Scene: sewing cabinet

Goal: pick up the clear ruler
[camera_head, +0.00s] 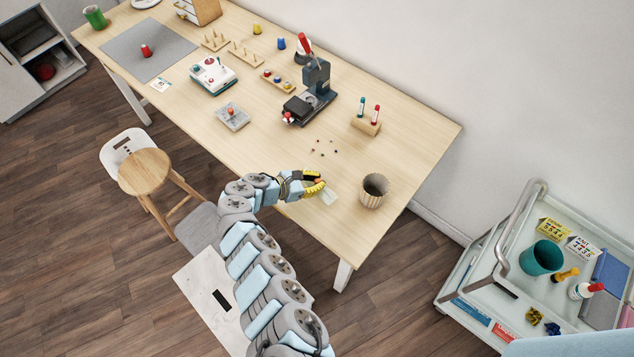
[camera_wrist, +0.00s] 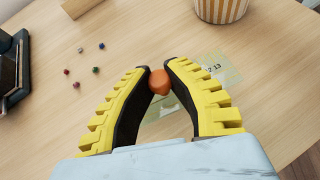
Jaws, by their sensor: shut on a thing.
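A flat, pale, see-through piece with dark marks, which looks like the clear ruler (camera_wrist: 218,72), is on or just above the table below my fingers. It also shows in the head view (camera_head: 328,196) beside my fingertips. My gripper (camera_wrist: 160,78) has its yellow-and-black fingers closed on a small orange knob (camera_wrist: 160,83) at their tips. In the head view my gripper (camera_head: 320,182) is low over the table's front right part. The right finger hides part of the clear piece. I cannot tell whether the knob is fixed to it.
A ribbed cream cup (camera_head: 374,191) stands just right of the clear piece. Several small beads (camera_head: 324,148) lie behind my gripper. A dark press (camera_head: 312,88) and a wooden block with two markers (camera_head: 367,124) stand farther back. The table's front edge is close.

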